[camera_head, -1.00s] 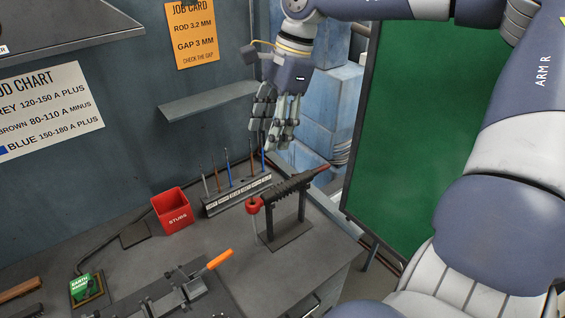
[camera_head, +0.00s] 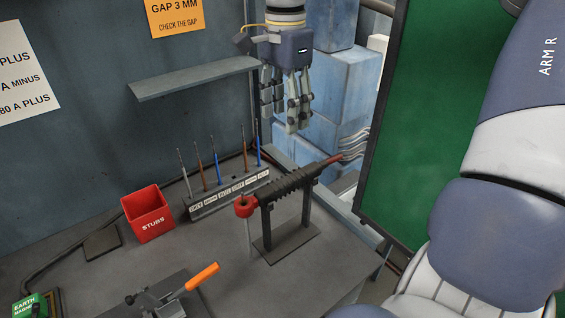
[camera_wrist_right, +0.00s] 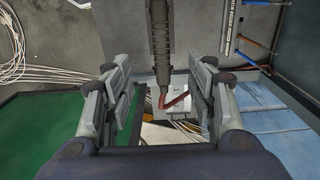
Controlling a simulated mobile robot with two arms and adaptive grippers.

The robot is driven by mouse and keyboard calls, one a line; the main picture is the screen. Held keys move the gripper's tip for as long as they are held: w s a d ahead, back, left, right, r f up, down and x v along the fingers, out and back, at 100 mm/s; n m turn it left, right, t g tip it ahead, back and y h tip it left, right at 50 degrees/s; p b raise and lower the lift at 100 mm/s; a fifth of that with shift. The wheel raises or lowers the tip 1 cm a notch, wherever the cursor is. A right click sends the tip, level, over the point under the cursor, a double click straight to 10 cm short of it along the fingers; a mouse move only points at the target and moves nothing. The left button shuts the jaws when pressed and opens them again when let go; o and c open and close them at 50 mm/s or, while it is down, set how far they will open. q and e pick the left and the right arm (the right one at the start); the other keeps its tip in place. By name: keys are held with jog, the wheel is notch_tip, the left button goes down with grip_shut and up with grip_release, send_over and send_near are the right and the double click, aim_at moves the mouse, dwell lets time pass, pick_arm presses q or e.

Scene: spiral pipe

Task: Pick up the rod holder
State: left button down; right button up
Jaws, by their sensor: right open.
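The rod holder (camera_head: 285,186) has a black ribbed handle, a red head at its left end and a reddish cable at its right end. It rests across the top of a dark stand (camera_head: 283,245) on the bench. My right gripper (camera_head: 280,118) is open and empty, above and behind the holder in the head view, fingers pointing down. In the right wrist view the holder (camera_wrist_right: 160,40) runs down from the top between the two open fingers, apart from them. My left gripper is not in view.
A rack (camera_head: 228,194) with several upright rods stands behind and left of the holder. A red stubs box (camera_head: 148,214) sits further left. An orange-handled tool (camera_head: 202,276) lies in front. A shelf (camera_head: 195,78) juts from the wall. A green panel (camera_head: 432,120) stands at right.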

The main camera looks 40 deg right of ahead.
notch_tip(320, 180, down, 6)
jog(key=b, duration=0.5)
send_over(283, 181)
jog(key=f, duration=0.7)
jog(key=shift+w+d, duration=0.1)
jog(key=shift+d, duration=0.2)
jog(key=f, duration=0.1)
jog(key=f+p, duration=0.1)
jog(key=f, duration=0.2)
jog(key=shift+a+f, duration=0.25)
jog(key=shift+f, duration=0.45)
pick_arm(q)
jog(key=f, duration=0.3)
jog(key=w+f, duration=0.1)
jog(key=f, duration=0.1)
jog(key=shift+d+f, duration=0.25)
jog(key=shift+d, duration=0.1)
pick_arm(e)
jog(key=shift+c, duration=0.3)
jog(key=shift+r, duration=0.1)
jog(key=c, duration=1.1)
